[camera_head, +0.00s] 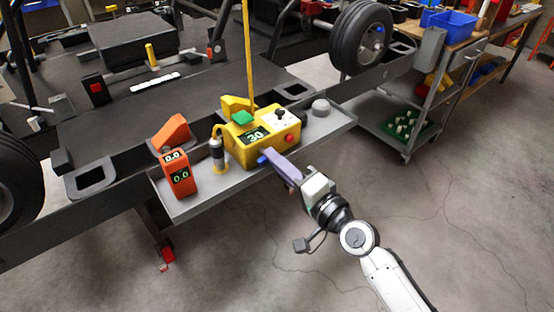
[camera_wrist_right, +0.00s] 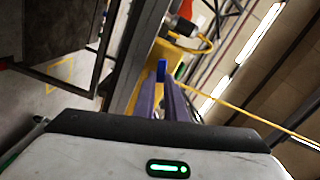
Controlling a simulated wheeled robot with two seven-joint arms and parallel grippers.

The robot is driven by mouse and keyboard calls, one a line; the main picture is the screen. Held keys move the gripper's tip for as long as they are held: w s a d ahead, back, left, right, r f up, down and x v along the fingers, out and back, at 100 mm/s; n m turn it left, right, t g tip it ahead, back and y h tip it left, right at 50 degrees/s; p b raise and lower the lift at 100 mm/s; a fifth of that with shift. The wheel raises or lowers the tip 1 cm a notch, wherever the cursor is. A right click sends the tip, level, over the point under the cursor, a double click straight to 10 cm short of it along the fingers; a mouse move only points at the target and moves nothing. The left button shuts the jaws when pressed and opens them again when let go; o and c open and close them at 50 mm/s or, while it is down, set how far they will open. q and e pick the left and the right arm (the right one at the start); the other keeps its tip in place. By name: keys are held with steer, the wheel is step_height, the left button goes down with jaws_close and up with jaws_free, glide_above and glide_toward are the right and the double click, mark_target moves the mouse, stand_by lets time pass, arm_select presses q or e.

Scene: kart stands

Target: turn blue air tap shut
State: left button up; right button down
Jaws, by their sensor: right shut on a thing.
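The blue air tap (camera_head: 262,159) shows as a small blue piece at the lower front of the yellow box (camera_head: 236,153), which has a display reading 30. In the right wrist view the blue tap (camera_wrist_right: 161,70) stands between the tips of my purple fingers. My right gripper (camera_head: 270,158) reaches in from the lower right and is shut on the blue tap. It also shows in the right wrist view (camera_wrist_right: 162,88). The tap's exact angle is hard to tell because the fingers cover much of it. My left gripper is not in view.
The yellow box stands on a grey shelf (camera_head: 215,200) by the kart frame. An orange device (camera_head: 179,174) and a small metal cylinder (camera_head: 217,155) stand left of it, a grey knob (camera_head: 321,107) right. A trolley (camera_head: 385,130) stands at the right. The floor in front is clear.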

steer(key=shift+f+m, duration=0.1)
steer(key=shift+m, duration=1.4)
steer(key=c, duration=1.8)
jaws_free()
